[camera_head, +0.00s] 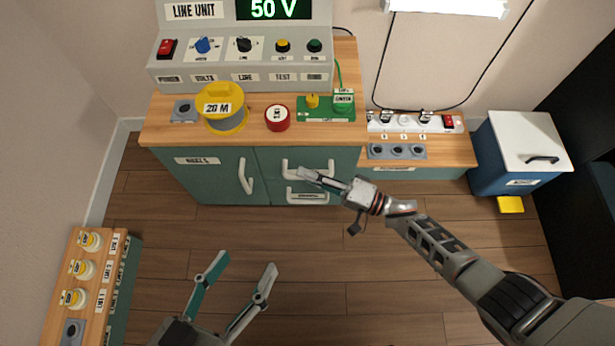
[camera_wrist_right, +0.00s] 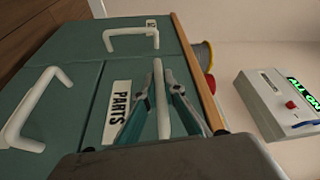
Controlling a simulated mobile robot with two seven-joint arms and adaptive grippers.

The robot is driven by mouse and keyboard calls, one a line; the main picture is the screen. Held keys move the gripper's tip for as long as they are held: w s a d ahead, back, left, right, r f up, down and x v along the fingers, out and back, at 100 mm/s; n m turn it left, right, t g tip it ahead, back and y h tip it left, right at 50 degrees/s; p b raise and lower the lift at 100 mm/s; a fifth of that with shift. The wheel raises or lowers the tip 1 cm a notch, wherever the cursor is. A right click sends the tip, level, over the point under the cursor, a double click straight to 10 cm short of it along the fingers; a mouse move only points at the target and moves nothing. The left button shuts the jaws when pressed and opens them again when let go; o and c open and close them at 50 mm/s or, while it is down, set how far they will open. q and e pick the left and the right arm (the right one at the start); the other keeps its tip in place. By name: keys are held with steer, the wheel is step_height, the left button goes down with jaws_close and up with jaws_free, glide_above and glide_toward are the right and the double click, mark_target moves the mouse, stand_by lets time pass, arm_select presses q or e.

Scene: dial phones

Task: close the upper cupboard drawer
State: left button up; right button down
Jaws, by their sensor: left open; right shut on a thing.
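The green cupboard (camera_head: 215,172) stands under the wooden bench top. Its upper drawer's white handle (camera_head: 290,165) is at the right, just under the bench edge. I cannot tell whether the drawer front stands out from the cupboard. My left gripper (camera_head: 240,270) is open and empty above the floor.
A lower drawer handle (camera_head: 308,200) and the door handle (camera_head: 245,177) are close by. A yellow reel (camera_head: 226,121), a red round object (camera_head: 277,118) and a green board (camera_head: 315,117) sit on the bench. A side shelf (camera_head: 57,280) stands at the left; the floor between is clear.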

steer(key=shift+w+d, duration=0.1)
steer(key=shift+w, duration=0.2)
steer(key=c, duration=2.1)
jaws_free()
steer(key=shift+w, duration=0.1)
steer(key=shift+c, duration=0.2)
steer(key=v, duration=1.1)
steer(key=shift+s+d, duration=0.3)
steer(key=shift+d, duration=0.05)
